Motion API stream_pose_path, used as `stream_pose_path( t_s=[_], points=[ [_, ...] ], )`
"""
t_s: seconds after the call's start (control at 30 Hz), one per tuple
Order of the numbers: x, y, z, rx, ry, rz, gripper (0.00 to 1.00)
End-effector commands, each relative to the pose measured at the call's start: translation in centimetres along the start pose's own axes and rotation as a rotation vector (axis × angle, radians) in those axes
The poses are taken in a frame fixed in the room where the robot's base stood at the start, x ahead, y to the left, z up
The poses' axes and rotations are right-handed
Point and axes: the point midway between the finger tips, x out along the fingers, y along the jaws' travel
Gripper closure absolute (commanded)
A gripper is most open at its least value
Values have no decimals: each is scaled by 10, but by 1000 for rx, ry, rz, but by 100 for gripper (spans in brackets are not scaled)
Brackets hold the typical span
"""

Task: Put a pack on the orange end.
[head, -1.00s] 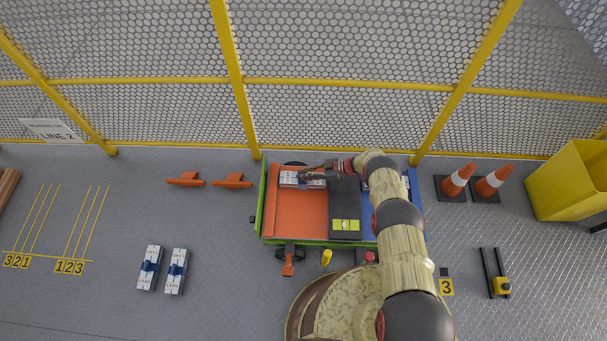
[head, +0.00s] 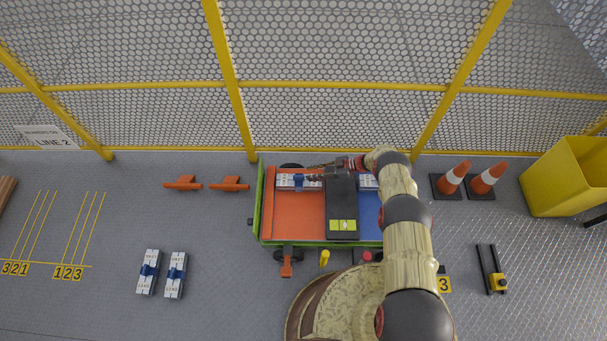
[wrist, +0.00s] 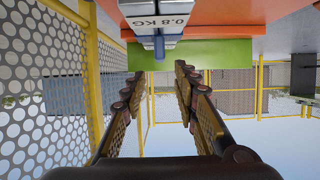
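The trailer carries an orange end (head: 295,215) on the left and a blue end (head: 368,215) on the right, with a black block (head: 342,200) between. A grey-white pack (head: 292,182) with a blue middle lies on the orange end, near its back edge. In the wrist view a pack (wrist: 140,22) marked 0.8 KG, with a blue handle, shows at the top, over the orange surface. My gripper (wrist: 160,75) is open; its fingers stand apart with nothing between them, clear of the pack. Another pack (head: 368,183) lies on the blue end, partly hidden by my arm.
Two more packs (head: 148,272) (head: 175,275) lie on the floor at left. A yellow mesh fence (head: 340,120) stands behind the trailer. Two cones (head: 470,180) and a yellow bin (head: 568,180) are at right.

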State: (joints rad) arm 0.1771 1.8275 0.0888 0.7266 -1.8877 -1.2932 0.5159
Motion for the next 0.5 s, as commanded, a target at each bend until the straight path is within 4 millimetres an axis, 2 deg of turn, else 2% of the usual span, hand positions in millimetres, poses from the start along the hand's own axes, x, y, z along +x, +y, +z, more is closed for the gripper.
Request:
stream_pose_path(
  t_s=[0.03, 0.2, 0.5],
  points=[
    [-12, 0, -1, 2, 0, 3, 70],
    [-38, 0, 0, 1, 0, 2, 70],
    [-54, 0, 0, 1, 0, 0, 70]
  ],
)
